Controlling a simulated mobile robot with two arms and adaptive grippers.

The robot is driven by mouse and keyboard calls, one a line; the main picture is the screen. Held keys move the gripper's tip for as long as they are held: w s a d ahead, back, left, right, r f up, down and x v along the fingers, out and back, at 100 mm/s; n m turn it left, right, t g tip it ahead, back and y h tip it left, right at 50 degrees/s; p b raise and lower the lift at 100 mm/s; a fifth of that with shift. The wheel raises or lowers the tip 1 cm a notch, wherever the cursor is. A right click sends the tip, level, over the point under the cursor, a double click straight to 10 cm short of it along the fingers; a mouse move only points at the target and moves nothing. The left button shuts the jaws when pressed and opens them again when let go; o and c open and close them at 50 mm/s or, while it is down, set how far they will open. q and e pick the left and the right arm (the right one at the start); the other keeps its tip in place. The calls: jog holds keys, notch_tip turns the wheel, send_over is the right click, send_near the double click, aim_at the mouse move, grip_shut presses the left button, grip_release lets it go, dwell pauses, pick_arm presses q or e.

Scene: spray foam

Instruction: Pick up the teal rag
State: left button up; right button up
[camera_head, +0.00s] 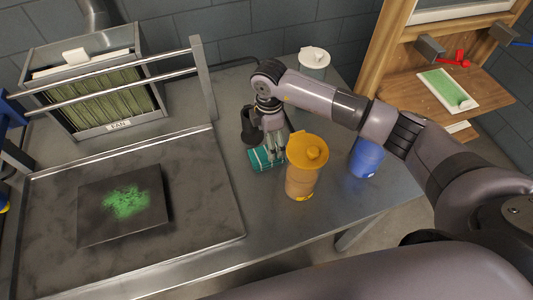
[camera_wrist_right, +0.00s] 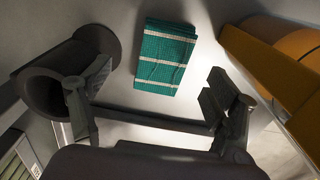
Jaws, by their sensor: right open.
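The teal rag (camera_head: 262,161) is folded, with pale stripes, and lies on the metal table just left of the orange container. In the right wrist view the rag (camera_wrist_right: 166,58) lies flat between the line of the fingers, a little beyond them. My right gripper (camera_head: 273,142) is above the rag, pointing down, and hides part of it in the head view. In the wrist view the right gripper (camera_wrist_right: 157,84) has its fingers spread wide, with nothing between them. My left gripper is not in view.
A lidded orange container (camera_head: 302,182) stands close right of the rag, and a dark cup (camera_wrist_right: 60,80) close left. A blue container (camera_head: 367,158) and a white-lidded one (camera_head: 314,62) stand nearby. A tray (camera_head: 215,215) with a green-sprayed panel (camera_head: 125,203) fills the left.

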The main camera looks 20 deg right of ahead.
jog(key=f, duration=0.1)
jog(key=f+p, duration=0.1)
jog(key=f, duration=0.1)
jog(key=s+f+p, duration=0.1)
jog(key=shift+a+f, duration=0.15)
jog(key=shift+f, duration=0.25)
jog(key=shift+w+f, duration=0.1)
jog(key=shift+f, duration=0.25)
jog(key=shift+c, duration=0.2)
jog(key=c, duration=1.2)
notch_tip(320, 180, up, 20)
jog(key=b, duration=0.3)
jog(key=shift+b, duration=0.4)
